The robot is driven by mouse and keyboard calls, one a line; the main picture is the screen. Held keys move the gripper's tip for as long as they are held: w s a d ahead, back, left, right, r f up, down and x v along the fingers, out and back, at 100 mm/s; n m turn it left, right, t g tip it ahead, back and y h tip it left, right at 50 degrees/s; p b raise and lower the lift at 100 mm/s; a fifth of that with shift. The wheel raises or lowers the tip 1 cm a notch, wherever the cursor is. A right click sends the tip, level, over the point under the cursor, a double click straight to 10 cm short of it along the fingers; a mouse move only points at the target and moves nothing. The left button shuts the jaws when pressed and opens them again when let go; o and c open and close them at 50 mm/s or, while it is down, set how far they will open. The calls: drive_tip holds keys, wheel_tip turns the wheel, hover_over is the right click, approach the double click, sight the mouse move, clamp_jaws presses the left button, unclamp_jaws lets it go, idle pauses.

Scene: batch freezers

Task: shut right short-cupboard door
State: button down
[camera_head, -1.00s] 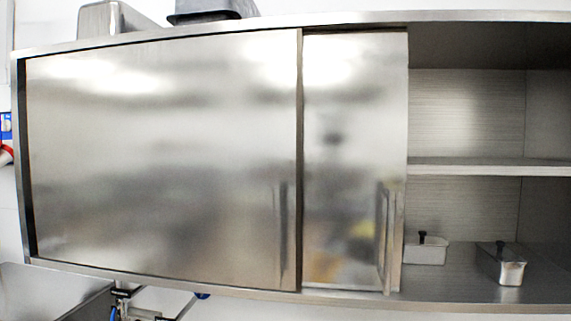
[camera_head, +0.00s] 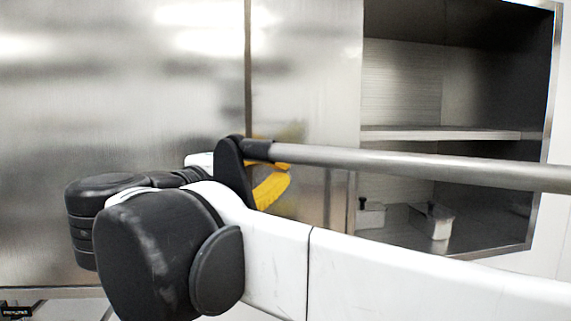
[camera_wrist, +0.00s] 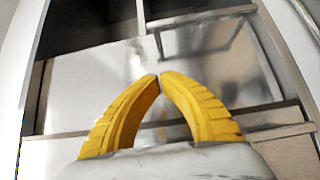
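The right short-cupboard door (camera_head: 305,90) is a shiny steel sliding panel. It stands partly open, with the cupboard's right part uncovered. My gripper (camera_head: 270,185) is in front of this door's lower part, its yellow fingers partly hidden by my arm. In the wrist view the fingertips of my gripper (camera_wrist: 160,76) meet, with nothing seen between them. The door panel (camera_wrist: 85,85) fills the middle of that view. A bar handle (camera_wrist: 200,17) shows beyond the fingertips, apart from them. My arm hides the door's lower edge in the head view.
The left door (camera_head: 110,90) covers the left side. The open part has a middle shelf (camera_head: 440,133) and metal containers (camera_head: 433,220) at the bottom. My arm crosses the lower right of the head view.

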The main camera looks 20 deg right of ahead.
drive_tip(key=p, duration=0.3)
approach(340, 160)
drive_tip(key=w, duration=0.1)
drive_tip(key=w+d, duration=0.1)
drive_tip(key=w, duration=0.1)
drive_tip(key=w+d, duration=0.1)
drive_tip(key=shift+w, duration=0.3)
drive_tip(key=d, duration=0.1)
drive_tip(key=s+d, duration=0.1)
drive_tip(key=d, duration=0.1)
drive_tip(key=shift+d+p, duration=0.2)
drive_tip(key=shift+p, duration=0.15)
drive_tip(key=shift+w+f, duration=0.1)
